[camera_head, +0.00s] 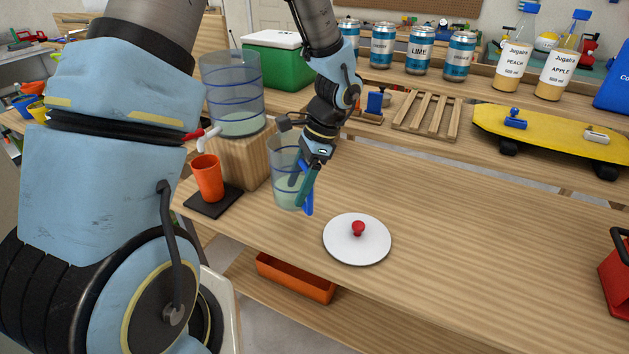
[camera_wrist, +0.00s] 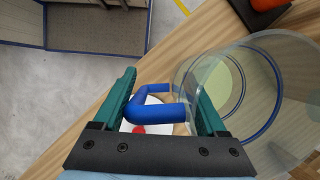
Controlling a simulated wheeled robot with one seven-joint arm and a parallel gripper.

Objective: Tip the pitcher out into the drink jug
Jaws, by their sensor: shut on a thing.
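The pitcher (camera_head: 282,160) is clear with blue rings, a blue handle (camera_wrist: 160,110) and pale liquid low inside. It looks upright, left of centre over the table; I cannot tell whether its base touches the wood. My gripper (camera_head: 306,190) is shut on the handle, on the pitcher's right side. In the wrist view the teal fingers flank the handle and the clear wall (camera_wrist: 285,125) fills the right. The drink jug (camera_head: 232,85) is a larger clear, blue-ringed vessel with an open top and some pale liquid. It stands on a wooden block (camera_head: 245,160), behind and left of the pitcher.
A white lid (camera_head: 357,248) with a red knob lies on the table in front. An orange cup (camera_head: 207,178) stands on a dark mat below the jug's red tap (camera_head: 213,132). Cans, bottles and a yellow skateboard (camera_head: 550,133) stand behind. The table's right middle is clear.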

